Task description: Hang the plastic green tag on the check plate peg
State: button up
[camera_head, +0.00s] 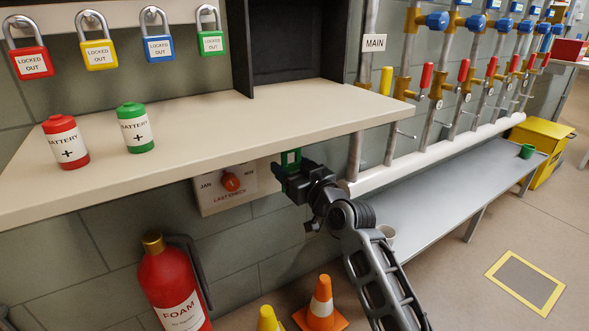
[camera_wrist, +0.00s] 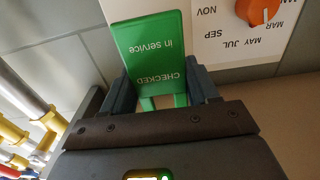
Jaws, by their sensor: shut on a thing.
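My gripper (camera_head: 291,174) is shut on the green tag (camera_head: 290,157), just below the front edge of the shelf. In the wrist view the tag (camera_wrist: 153,48) stands between the two fingers and reads "CHECKED" and "in service", upside down. The white check plate (camera_head: 210,200) is on the wall under the shelf, left of my gripper, with month names and an orange dial (camera_head: 231,182). The plate also shows at the upper right of the wrist view (camera_wrist: 285,52). I cannot make out the peg in either view.
The shelf (camera_head: 200,150) overhangs the plate and carries a red battery (camera_head: 66,142) and a green battery (camera_head: 135,128). A fire extinguisher (camera_head: 172,285) and cones (camera_head: 321,305) stand below. Pipes with valves (camera_head: 440,85) and a grey bench (camera_head: 440,195) are to the right.

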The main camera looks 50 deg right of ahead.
jog(key=shift+f+b+x, duration=0.1)
jog(key=shift+f+x, duration=0.1)
jog(key=shift+x, duration=0.75)
jog(key=shift+f+b+x, duration=0.1)
jog(key=shift+f+x, duration=0.1)
jog(key=shift+x, duration=0.75)
jog(key=shift+f+b+x, duration=0.1)
jog(key=shift+f+x, duration=0.15)
jog(key=shift+x, duration=0.7)
jog(key=o, duration=1.1)
send_near(279, 161)
jog(key=shift+s+a+r+p, duration=0.25)
jog(key=shift+a+r+p, duration=0.15)
jog(key=shift+a+r, duration=0.5)
jog(key=shift+a+f, duration=0.1)
